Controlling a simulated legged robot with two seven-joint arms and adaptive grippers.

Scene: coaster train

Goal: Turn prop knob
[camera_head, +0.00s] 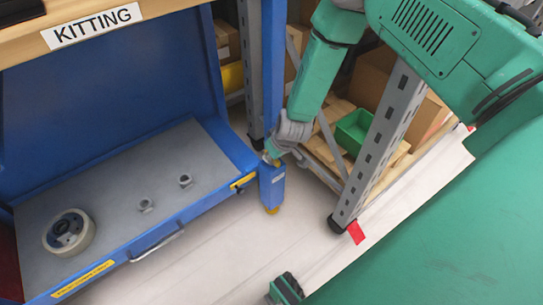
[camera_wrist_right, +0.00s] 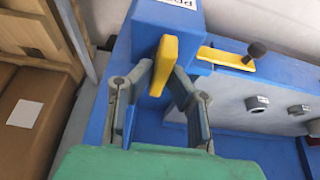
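The prop knob is a yellow bar-shaped handle (camera_wrist_right: 164,66) on a blue housing (camera_wrist_right: 150,25) in the right wrist view. A partly cut-off white label sits on that housing. In the head view the blue housing (camera_head: 272,187) stands at the corner of the blue workbench. My right gripper (camera_wrist_right: 163,69) has its two fingers on either side of the knob, apart from each other. Whether the fingertips touch it is hard to tell. In the head view the right gripper (camera_head: 272,158) is at the top of the housing. My left gripper is not in view.
A grey tray (camera_head: 100,190) holds a white ring-shaped roll (camera_head: 68,232) and two small grey fittings (camera_head: 146,205). A metal rack leg (camera_head: 376,150) and a green bin (camera_head: 352,131) stand right of the housing. Pale floor (camera_head: 240,265) lies open in front.

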